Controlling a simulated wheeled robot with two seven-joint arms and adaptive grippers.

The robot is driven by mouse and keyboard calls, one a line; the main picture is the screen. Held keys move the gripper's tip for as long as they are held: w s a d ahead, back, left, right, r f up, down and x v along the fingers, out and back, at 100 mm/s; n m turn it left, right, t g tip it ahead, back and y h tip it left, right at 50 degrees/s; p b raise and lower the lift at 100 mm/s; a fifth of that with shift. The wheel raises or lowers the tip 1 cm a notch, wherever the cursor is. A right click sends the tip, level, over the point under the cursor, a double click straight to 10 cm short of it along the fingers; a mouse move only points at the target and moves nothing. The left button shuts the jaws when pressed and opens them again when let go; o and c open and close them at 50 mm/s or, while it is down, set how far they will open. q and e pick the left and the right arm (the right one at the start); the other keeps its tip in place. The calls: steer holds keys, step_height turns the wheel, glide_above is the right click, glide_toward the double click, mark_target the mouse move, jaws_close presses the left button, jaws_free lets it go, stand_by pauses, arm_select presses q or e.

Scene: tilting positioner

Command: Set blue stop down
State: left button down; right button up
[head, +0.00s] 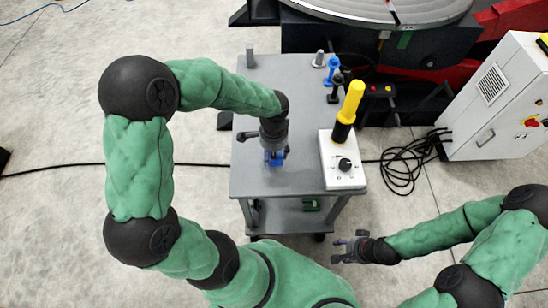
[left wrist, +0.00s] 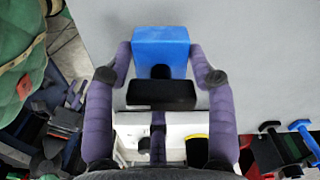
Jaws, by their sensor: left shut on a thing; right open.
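The blue stop (head: 274,159) is below my left gripper (head: 274,150), over the grey cart top (head: 290,180). In the left wrist view the stop (left wrist: 160,45) shows as a blue block with a black part (left wrist: 160,94) in front. The fingers of my left gripper (left wrist: 160,72) are shut on it from both sides. I cannot tell whether its underside touches the cart top.
A white control box (head: 343,175) with a knob and a yellow-black handle (head: 350,105) stands at the cart's right edge. Blue (head: 332,70) and black (head: 336,90) pieces stand at the back right. A grey block (head: 250,59) is back left. The cart's middle is clear.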

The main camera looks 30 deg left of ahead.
arm_select(q)
steer(key=shift+w+f+b, duration=0.1)
steer(key=shift+f+b, duration=0.3)
steer(key=shift+f, duration=1)
steer(key=shift+f, duration=0.15)
steer(key=shift+c, duration=2.1)
jaws_free()
steer(key=shift+r, duration=0.4)
step_height(320, 180, up, 12)
steer(key=p, duration=0.3)
steer(key=shift+f, duration=0.25)
